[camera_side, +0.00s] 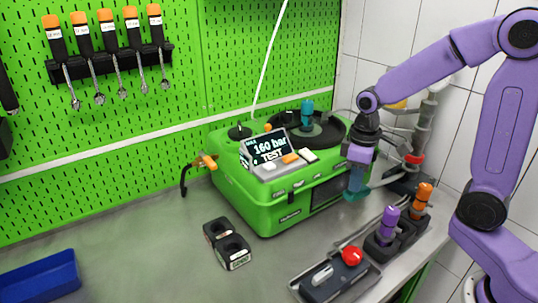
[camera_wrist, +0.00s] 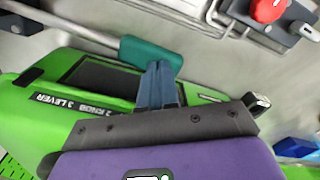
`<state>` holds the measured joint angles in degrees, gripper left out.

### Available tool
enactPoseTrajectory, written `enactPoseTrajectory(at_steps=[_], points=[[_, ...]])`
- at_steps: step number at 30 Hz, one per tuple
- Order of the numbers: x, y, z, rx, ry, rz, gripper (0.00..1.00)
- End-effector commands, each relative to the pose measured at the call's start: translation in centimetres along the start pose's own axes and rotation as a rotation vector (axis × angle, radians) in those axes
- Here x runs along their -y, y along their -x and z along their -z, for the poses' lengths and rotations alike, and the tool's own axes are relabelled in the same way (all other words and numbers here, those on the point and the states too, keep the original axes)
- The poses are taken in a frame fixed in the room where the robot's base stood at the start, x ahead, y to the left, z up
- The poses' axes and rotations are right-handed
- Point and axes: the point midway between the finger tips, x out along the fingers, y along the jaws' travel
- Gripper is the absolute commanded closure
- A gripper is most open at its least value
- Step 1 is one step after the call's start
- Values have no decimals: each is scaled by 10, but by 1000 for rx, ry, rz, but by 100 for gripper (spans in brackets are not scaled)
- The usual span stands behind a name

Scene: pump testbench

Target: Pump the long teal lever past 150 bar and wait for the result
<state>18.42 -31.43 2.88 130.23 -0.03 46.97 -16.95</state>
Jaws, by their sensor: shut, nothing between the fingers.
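The green pump testbench (camera_side: 285,185) stands on the grey worktop. Its display (camera_side: 266,149) reads 160 bar and TEST. The long lever's teal grip (camera_wrist: 150,54) shows in the wrist view at the end of a grey rod; in the side view it is largely hidden around my gripper. My gripper (camera_side: 356,190) is in front of the bench's right end, pointing down. In the wrist view, my gripper (camera_wrist: 160,68) has its fingers together, overlapping the teal grip's lower edge. Nothing is between the fingers. I cannot tell whether they touch the grip.
A control box with a red button (camera_side: 352,256) and a stand with purple (camera_side: 388,224) and orange handles are at the right. A blue bin (camera_side: 40,277) is at front left. The worktop between is clear.

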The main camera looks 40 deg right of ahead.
Motion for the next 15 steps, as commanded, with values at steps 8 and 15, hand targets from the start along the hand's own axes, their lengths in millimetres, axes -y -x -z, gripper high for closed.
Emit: enactPoseTrajectory(at_steps=[8,15], points=[[-2,18,0,-4,-1,-1,100],[-3,29,-1,-2,0,0,100]])
